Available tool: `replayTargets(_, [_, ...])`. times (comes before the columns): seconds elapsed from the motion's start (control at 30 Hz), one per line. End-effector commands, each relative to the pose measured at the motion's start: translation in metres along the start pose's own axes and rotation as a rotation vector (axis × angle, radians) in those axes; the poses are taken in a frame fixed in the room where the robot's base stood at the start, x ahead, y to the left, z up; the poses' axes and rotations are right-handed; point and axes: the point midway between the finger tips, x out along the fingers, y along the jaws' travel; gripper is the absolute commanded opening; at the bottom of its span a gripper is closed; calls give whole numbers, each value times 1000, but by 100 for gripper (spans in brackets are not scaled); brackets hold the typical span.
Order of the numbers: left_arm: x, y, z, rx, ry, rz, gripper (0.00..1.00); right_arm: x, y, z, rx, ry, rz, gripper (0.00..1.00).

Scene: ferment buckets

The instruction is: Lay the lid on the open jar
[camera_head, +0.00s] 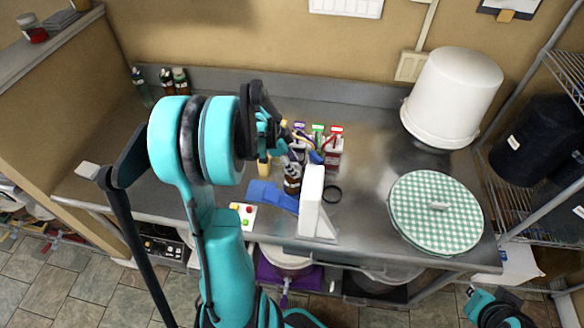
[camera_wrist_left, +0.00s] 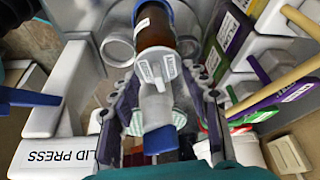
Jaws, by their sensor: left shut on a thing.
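My left gripper (camera_head: 279,151) is above the middle of the steel bench. In the left wrist view its fingers (camera_wrist_left: 168,118) are shut on a small grey-and-blue piece (camera_wrist_left: 157,112); whether this is the lid is not clear. A brown jar (camera_head: 292,182) stands just beyond the fingertips. It also shows in the left wrist view (camera_wrist_left: 154,27), with a blue rim and a white tag near it. The mouth of the jar is not clearly visible. My right gripper (camera_head: 497,308) is low at the bottom right, away from the bench, partly cut off.
Colour-topped containers (camera_head: 333,150) stand behind. A green-checked round cover (camera_head: 436,212) and a white bucket (camera_head: 452,95) are at the right. Blue pieces (camera_head: 266,193) lie left of the block.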

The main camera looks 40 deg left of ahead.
Motion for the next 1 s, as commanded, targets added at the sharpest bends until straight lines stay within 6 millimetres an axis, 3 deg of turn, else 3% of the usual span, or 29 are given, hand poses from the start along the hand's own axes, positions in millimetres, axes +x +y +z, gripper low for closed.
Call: replayTargets(1.0, [7,0,3,0,0,0,24,6,0,5,0,0,0,0])
